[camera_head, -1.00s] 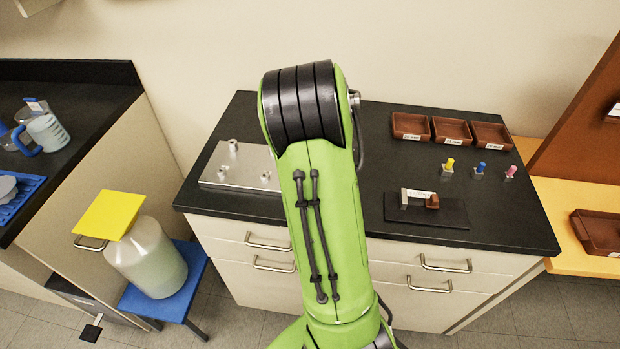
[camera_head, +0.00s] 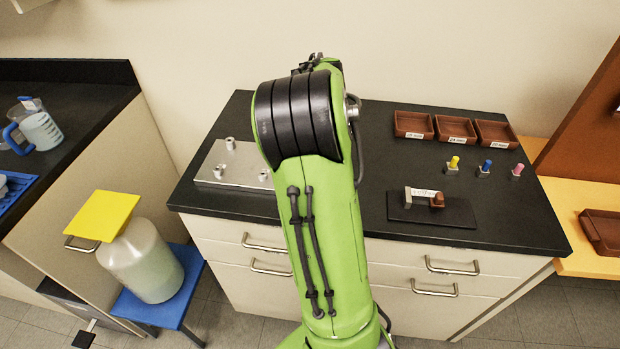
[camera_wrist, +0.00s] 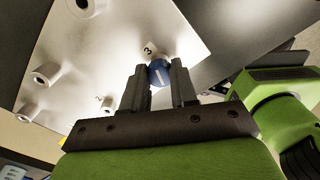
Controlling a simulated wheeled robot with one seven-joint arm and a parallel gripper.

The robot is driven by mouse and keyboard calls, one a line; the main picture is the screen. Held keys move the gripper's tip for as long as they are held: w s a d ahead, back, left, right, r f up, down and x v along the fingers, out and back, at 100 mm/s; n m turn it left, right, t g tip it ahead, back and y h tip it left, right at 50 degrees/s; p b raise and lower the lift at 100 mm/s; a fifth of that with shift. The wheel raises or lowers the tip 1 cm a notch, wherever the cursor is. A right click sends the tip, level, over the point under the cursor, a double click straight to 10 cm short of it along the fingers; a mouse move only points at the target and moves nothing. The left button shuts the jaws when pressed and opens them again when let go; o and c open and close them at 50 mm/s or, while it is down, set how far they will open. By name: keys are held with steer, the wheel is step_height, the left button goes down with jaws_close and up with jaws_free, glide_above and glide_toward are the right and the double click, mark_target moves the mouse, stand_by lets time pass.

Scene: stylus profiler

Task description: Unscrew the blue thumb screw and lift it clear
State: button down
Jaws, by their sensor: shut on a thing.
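The blue thumb screw (camera_wrist: 160,73) shows in the wrist view between the two fingers of my gripper (camera_wrist: 161,69), which is shut on it. Its round blue head has a pale line across it. It sits by the "3" mark of the silvery metal plate (camera_wrist: 118,62), near the plate's edge. I cannot tell whether it is still seated or clear of the plate. In the head view the metal plate (camera_head: 215,172) lies at the left of the black bench. My arm hides the plate's right part, the screw and my fingers there.
Several hollow metal posts stand on the plate, one of them (camera_wrist: 46,74) at left. Three brown trays (camera_head: 455,139) stand at the bench's back right, with small yellow, blue (camera_head: 487,166) and pink-topped pieces before them. A dark mat (camera_head: 455,216) holds a small fixture.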

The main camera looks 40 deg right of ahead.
steer(key=n+b, duration=0.1)
steer(key=n, duration=0.1)
steer(key=f+n+b, duration=0.1)
steer(key=n, duration=0.1)
steer(key=shift+n+b, duration=0.35)
steer(key=shift+n, duration=0.05)
steer(key=shift+s+a+r+n, duration=0.1)
steer(key=shift+r+n, duration=0.25)
steer(key=shift+n, duration=0.35)
steer(key=shift+f+n+b, duration=0.25)
steer(key=shift+n+b, duration=0.35)
steer(key=shift+b, duration=0.15)
steer(key=n+b, duration=0.2)
steer(key=shift+d+f+n, duration=0.2)
steer(key=shift+n, duration=0.1)
steer(key=n+b, duration=0.1)
steer(key=n, duration=0.2)
steer(key=shift+r+b, duration=0.1)
steer(key=shift+b, duration=0.2)
steer(key=shift+a+r+n, duration=0.15)
steer(key=shift+r+n, duration=0.15)
steer(key=shift+n, duration=0.8)
steer(key=c, duration=1.1)
jaws_free()
